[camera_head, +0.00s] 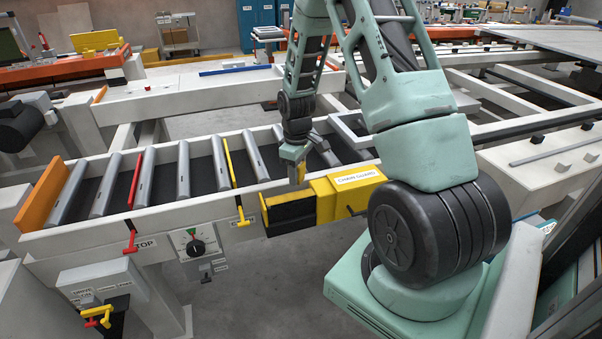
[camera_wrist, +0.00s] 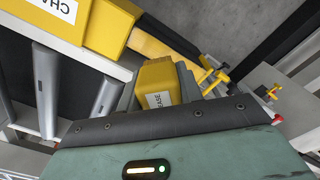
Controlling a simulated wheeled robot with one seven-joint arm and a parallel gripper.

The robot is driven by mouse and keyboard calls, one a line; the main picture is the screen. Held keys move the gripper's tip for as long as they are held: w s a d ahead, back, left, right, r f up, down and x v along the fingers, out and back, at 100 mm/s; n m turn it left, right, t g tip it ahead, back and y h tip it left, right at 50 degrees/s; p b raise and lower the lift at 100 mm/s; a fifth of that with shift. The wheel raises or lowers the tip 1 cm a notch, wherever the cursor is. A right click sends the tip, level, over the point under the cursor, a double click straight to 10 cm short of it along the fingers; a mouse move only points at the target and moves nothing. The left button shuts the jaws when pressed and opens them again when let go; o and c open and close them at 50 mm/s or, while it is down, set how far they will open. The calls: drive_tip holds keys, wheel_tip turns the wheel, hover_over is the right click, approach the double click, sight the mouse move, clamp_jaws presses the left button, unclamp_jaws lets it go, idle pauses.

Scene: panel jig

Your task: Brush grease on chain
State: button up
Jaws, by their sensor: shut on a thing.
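My gripper (camera_head: 293,158) is above the roller conveyor's near rail, by the left end of the yellow chain guard (camera_head: 346,192). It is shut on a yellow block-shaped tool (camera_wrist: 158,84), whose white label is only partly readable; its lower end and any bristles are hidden. The chain guard also shows at the upper left in the wrist view (camera_wrist: 112,28). A dark recess with a yellow rim (camera_head: 290,212) is at the guard's left end, just below my gripper. I cannot make out the chain there.
The conveyor's grey rollers (camera_head: 146,178) lie left of my gripper. A red lever (camera_head: 130,240) and a yellow lever (camera_head: 240,216) stick out from the near rail (camera_head: 185,220). A dial panel (camera_head: 195,245) hangs between them. A bracket with red and yellow handles (camera_head: 98,316) is at lower left.

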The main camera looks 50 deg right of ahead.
drive_tip(key=shift+r+p, duration=0.7)
drive_tip(key=shift+r, duration=0.45)
